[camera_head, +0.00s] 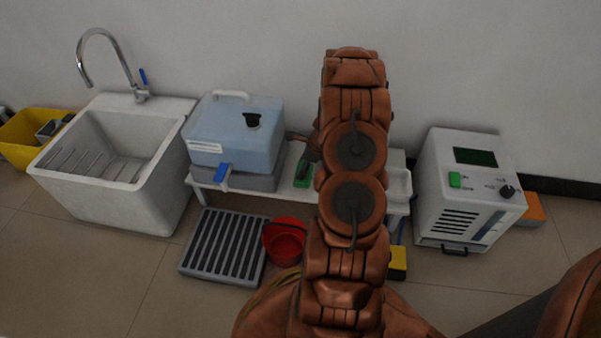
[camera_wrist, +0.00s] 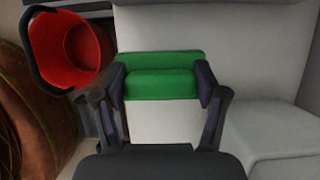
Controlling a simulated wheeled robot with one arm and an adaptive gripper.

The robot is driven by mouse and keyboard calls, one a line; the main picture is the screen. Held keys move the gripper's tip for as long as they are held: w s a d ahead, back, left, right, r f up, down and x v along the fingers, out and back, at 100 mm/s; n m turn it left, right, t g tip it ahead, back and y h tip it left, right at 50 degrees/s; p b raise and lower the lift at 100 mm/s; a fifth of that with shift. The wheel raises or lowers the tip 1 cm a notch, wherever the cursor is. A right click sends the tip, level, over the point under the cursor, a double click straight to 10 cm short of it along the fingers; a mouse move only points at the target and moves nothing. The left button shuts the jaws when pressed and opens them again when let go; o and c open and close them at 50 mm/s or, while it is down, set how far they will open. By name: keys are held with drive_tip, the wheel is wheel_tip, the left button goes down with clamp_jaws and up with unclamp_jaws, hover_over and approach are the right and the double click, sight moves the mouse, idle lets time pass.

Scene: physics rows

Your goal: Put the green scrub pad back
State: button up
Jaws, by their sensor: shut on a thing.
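The green scrub pad (camera_wrist: 160,86) sits between the two fingers of my gripper (camera_wrist: 162,80) in the wrist view. The fingers press on its left and right ends, so my gripper is shut on it. Below the pad in that view is a white surface; I cannot tell whether the pad touches it. In the head view, the pad (camera_head: 304,181) shows in part at the white bench (camera_head: 258,191), right of the blue tank. My arm hides much of the bench there, and my gripper (camera_head: 305,168) is partly hidden too.
The blue tank (camera_head: 235,135) stands on the bench's left part. A white tray (camera_head: 398,184) is at its right end. A red bucket (camera_head: 285,240) and grey slatted rack (camera_head: 222,247) are on the floor in front. A sink (camera_head: 110,165) stands left, a white machine (camera_head: 465,190) right.

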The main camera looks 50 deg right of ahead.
drive_tip(key=shift+w+d+f, duration=0.1)
drive_tip(key=shift+w+d, duration=0.3)
drive_tip(key=shift+w, duration=0.4)
drive_tip(key=shift+f+b, duration=1.25)
drive_tip(key=shift+f, duration=0.55)
drive_tip(key=shift+r, duration=0.1)
drive_tip(key=o, duration=1.1)
drive_tip(key=p+v, duration=0.5)
drive_tip(key=v, duration=0.7)
